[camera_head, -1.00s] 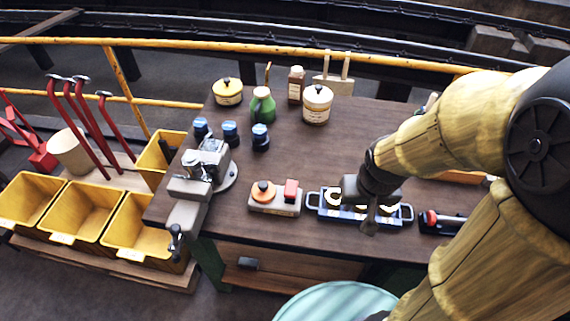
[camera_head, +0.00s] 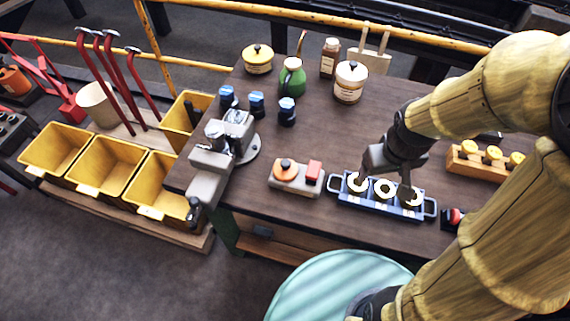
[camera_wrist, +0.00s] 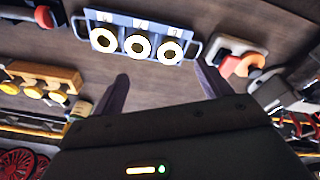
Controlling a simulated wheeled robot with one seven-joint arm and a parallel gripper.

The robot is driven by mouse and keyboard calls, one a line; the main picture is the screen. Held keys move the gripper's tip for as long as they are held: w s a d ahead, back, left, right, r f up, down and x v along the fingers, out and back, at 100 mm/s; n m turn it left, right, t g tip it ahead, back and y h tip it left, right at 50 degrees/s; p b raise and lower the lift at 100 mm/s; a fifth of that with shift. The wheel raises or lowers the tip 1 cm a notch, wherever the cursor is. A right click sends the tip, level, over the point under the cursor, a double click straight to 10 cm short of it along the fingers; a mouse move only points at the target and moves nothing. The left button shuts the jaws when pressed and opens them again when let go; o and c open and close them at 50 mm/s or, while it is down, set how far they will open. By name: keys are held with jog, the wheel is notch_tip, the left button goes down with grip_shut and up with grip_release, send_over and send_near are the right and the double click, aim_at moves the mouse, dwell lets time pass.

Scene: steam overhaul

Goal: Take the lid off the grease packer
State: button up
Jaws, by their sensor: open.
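Two lidded pots stand at the back of the bench, and I cannot tell which one is the grease packer. One is a yellow pot (camera_head: 257,62) with a dark knob. The other is a cream pot (camera_head: 350,85) with a label and a pale lid with a small knob. Both lids are on. My gripper (camera_head: 386,180) is open and empty above the blue tray, in front of and to the right of the pots. In the wrist view my gripper (camera_wrist: 163,84) has its fingers spread, with nothing between them. Neither pot shows clearly in the wrist view.
The blue tray (camera_head: 430,212) holds white rings; a block with orange and red knobs (camera_head: 297,176) lies left of it. A green can (camera_head: 291,80), a brown bottle (camera_head: 330,58) and blue-capped jars (camera_head: 257,104) stand near the pots. A wooden rack (camera_head: 484,163) is at right.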

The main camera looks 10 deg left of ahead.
jog(key=w+a+r+n+g+p, duration=0.2)
jog(key=w+a+n+p, duration=0.2)
jog(key=a+n, duration=0.75)
notch_tip(320, 180, up, 2)
jog(key=r+n+p, duration=0.1)
jog(key=n+p, duration=0.4)
jog(key=n, duration=1.2)
send_over(285, 163)
jog(key=shift+s+a+f, duration=0.2)
jog(key=shift+f, duration=0.1)
notch_tip(285, 163, down, 12)
jog(key=shift+r+p, duration=0.1)
jog(key=shift+p, duration=0.45)
jog(key=shift+f, duration=0.2)
jog(key=shift+w+d+f+p, duration=0.15)
jog(key=shift+f+p, duration=0.35)
jog(key=shift+f, duration=0.8)
jog(key=shift+w+a+f+p, duration=0.1)
jog(key=shift+f+p, duration=0.35)
jog(key=shift+f, duration=0.85)
jog(key=shift+d, duration=0.1)
